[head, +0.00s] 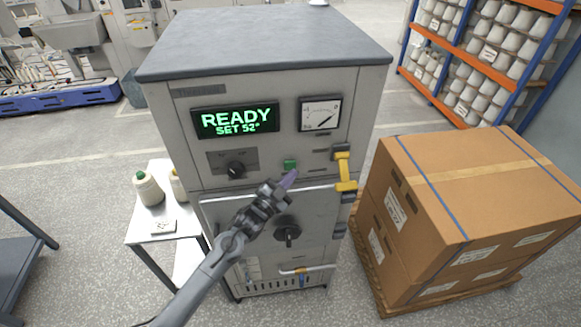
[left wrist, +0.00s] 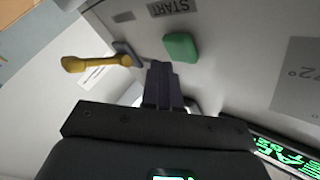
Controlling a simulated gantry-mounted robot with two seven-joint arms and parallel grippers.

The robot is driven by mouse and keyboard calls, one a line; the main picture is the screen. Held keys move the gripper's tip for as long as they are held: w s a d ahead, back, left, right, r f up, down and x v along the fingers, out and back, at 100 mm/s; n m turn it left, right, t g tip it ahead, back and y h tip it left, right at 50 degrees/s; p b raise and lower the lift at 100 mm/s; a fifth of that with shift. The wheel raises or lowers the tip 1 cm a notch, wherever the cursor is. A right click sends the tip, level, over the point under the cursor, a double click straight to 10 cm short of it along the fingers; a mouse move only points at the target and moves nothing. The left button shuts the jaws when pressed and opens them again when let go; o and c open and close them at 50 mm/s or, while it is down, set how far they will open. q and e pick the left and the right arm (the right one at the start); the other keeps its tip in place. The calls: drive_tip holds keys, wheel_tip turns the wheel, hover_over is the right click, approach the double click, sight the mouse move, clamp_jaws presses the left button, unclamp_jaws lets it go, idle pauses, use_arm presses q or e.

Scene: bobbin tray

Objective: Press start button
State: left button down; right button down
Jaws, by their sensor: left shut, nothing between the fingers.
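The green start button (head: 290,164) is on the front panel of the grey machine (head: 260,75), below the gauge. In the left wrist view the green button (left wrist: 181,47) sits beside a label reading START (left wrist: 168,7). My left gripper (head: 290,178) is shut and empty, its fingertips just below the button in the head view. In the left wrist view the shut fingertips (left wrist: 160,68) are close to the button; a small gap shows between them. My right gripper is not in view.
The display (head: 236,120) reads READY, SET 52°. A cardboard box stack (head: 480,190) stands right, a small white table (head: 150,230) with bobbins left.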

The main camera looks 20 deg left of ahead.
use_arm(q)
drive_tip(key=shift+w+a, duration=0.1)
drive_tip(key=shift+w+a, duration=0.15)
drive_tip(key=shift+w, duration=0.1)
drive_tip(key=shift+w+a+b, duration=0.25)
drive_tip(key=shift+w+b, duration=0.15)
drive_tip(key=shift+b, duration=0.2)
idle(0.6)
idle(0.4)
drive_tip(key=shift+s, duration=0.1)
drive_tip(key=shift+s+d+p, duration=0.45)
drive_tip(key=shift+s+p, duration=0.2)
drive_tip(key=shift+p, duration=0.1)
